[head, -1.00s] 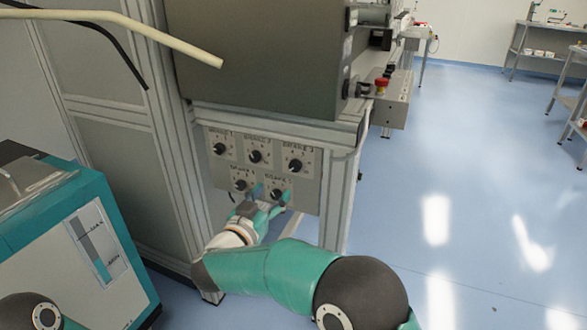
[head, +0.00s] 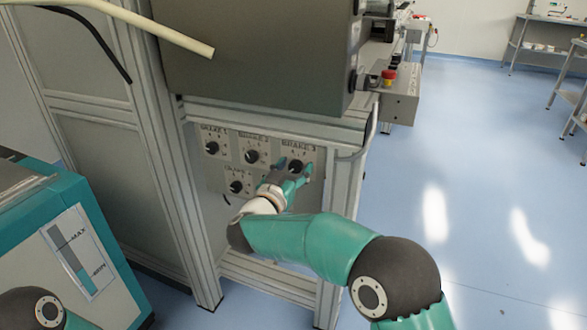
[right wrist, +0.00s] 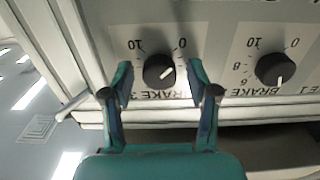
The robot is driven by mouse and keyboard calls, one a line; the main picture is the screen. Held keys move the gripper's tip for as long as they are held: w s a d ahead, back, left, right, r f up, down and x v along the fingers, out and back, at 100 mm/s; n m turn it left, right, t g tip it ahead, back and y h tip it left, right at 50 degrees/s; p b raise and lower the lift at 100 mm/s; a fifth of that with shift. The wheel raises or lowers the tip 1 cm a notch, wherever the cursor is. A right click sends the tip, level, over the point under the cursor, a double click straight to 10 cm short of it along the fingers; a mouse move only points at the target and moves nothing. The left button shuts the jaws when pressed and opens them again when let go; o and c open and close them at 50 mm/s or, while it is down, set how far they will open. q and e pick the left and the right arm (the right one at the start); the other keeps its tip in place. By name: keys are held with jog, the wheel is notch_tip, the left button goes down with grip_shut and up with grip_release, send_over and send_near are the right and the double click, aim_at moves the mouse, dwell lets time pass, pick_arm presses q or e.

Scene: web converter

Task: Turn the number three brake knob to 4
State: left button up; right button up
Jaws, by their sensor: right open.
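The brake 3 knob (head: 296,165) is at the right end of the upper row on the grey brake panel (head: 222,170). My right gripper (head: 294,170) is open in front of it, with a finger on either side. In the right wrist view the picture is upside down; the black brake 3 knob (right wrist: 158,71) lies between the open fingers (right wrist: 161,78). My left gripper is not in view.
The brake 2 knob (head: 252,156), the brake 1 knob (head: 212,148) and a lower knob (head: 236,187) are close by. The panel's metal frame post (head: 338,215) stands just right of my gripper. A red emergency button (head: 389,75) is above. Blue floor (head: 480,180) is open at right.

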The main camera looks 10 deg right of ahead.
grip_shut()
jog(key=shift+m, duration=0.4)
jog(key=m+b, duration=0.1)
jog(key=m, duration=0.3)
jog(key=shift+f+m+b, duration=0.15)
jog(key=shift+m+b, duration=0.15)
jog(key=shift+b, duration=0.1)
jog(key=m+b, duration=0.2)
jog(key=m, duration=0.2)
jog(key=shift+d+f+m, duration=0.1)
jog(key=shift+f+m, duration=0.05)
jog(key=shift+m, duration=0.15)
jog(key=m+b, duration=0.2)
jog(key=m, duration=0.1)
jog(key=shift+f+m+b, duration=0.1)
jog(key=shift+m+b, duration=0.2)
jog(key=shift+b, duration=0.05)
jog(key=m+b, duration=0.2)
jog(key=m, duration=0.1)
jog(key=shift+s+f+m, duration=0.1)
jog(key=shift+f+m, duration=0.05)
jog(key=shift+m, duration=0.15)
jog(key=m+b, duration=0.3)
jog(key=m, duration=0.1)
